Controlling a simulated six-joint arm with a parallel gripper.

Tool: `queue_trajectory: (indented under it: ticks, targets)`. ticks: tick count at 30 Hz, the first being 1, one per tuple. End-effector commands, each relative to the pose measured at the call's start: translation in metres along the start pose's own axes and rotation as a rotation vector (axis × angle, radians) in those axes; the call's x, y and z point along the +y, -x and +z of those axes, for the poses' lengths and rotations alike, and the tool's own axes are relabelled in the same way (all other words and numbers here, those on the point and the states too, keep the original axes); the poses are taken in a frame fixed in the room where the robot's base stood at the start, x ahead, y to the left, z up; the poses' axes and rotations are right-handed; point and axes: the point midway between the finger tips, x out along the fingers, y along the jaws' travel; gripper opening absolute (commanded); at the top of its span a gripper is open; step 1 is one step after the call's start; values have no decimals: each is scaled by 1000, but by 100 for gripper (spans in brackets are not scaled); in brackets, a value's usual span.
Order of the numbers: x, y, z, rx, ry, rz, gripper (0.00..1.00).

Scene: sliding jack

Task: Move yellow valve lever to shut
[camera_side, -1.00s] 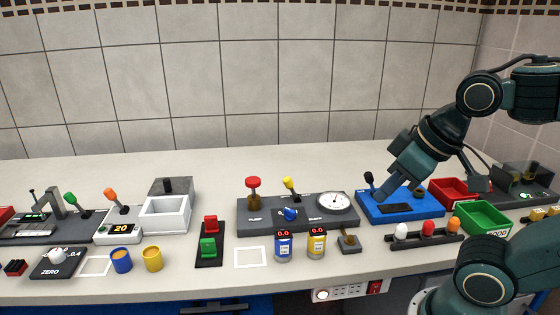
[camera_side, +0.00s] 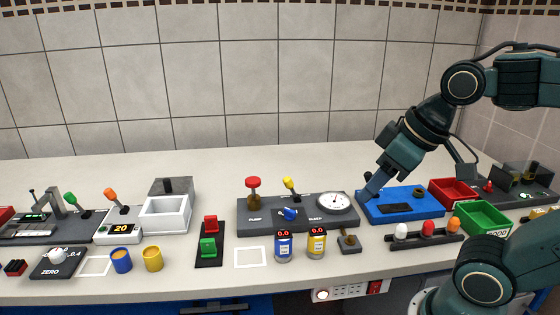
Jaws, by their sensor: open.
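The yellow valve lever (camera_side: 288,184) stands on the dark grey panel (camera_side: 262,229) in the middle of the counter. Its handle tilts up and to the left from its base. The panel also bears a red-topped pump knob (camera_side: 253,183), a small blue handle (camera_side: 290,214) and a round white gauge (camera_side: 334,202). My gripper (camera_side: 371,190) is to the right of the panel, over the left end of the blue box, well apart from the yellow lever. It is open; its fingers are small and partly overlap a dark knob behind.
The blue box (camera_side: 421,204) is below my gripper. A red tray (camera_side: 455,192) and a green tray (camera_side: 483,217) are on the right. The counter behind the panel is clear.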

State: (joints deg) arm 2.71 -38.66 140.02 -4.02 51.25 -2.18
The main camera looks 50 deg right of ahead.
Motion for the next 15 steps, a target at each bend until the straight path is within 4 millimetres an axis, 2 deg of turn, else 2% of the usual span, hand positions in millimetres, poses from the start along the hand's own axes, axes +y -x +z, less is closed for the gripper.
queue_trajectory:
  ticks: [8,15]
  targets:
    - [4,-11,-54,-28,113,-64,44]
    - [18,-28,-101,-36,220,-139,44]
